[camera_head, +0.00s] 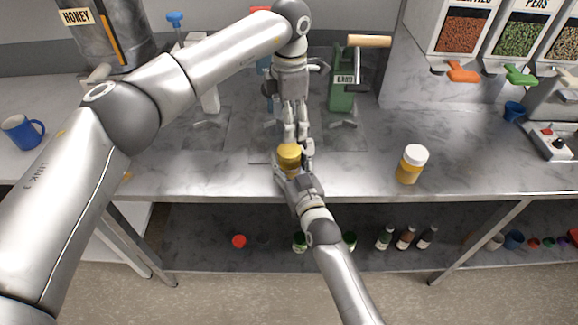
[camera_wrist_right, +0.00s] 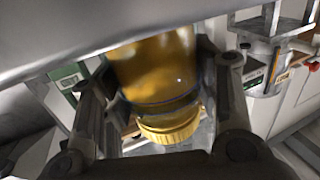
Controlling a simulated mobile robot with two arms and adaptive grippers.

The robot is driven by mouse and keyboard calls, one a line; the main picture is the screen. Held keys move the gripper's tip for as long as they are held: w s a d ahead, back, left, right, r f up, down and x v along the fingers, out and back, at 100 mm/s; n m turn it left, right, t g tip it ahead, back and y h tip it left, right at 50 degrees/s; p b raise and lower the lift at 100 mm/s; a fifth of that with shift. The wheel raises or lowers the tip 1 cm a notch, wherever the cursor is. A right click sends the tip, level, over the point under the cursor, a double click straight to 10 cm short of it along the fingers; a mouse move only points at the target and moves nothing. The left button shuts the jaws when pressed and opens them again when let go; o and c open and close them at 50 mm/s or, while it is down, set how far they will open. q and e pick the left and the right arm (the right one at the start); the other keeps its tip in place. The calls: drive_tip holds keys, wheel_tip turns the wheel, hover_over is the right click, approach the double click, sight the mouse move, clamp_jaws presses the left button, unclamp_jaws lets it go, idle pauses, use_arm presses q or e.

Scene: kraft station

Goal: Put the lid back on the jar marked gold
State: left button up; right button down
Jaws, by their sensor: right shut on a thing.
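An amber jar (camera_wrist_right: 160,75) sits between the fingers of my right gripper (camera_wrist_right: 165,110), which is shut on it. A ribbed gold lid (camera_wrist_right: 170,130) shows at one end of the jar in the wrist view. In the head view a gold top (camera_head: 289,152) shows at my right gripper, near the front edge of the worktop. My left gripper (camera_head: 297,132) points down just behind and above this top; I cannot tell whether it touches it or how far its fingers are apart. No marking on the jar is readable.
A jar with a white lid and amber contents (camera_head: 411,165) stands to the right on the steel worktop (camera_head: 370,175). A green hand-cranked device (camera_head: 342,85) stands behind. A blue mug (camera_head: 22,131) is at far left. Small bottles (camera_head: 405,238) stand on the lower shelf.

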sight(289, 150)
use_arm(q)
drive_tip(key=n, duration=0.5)
drive_tip(key=shift+n, duration=0.3)
drive_tip(key=n, duration=0.6)
drive_tip(key=shift+n, duration=0.4)
drive_tip(key=n, duration=1.1)
drive_tip(key=shift+f, duration=4)
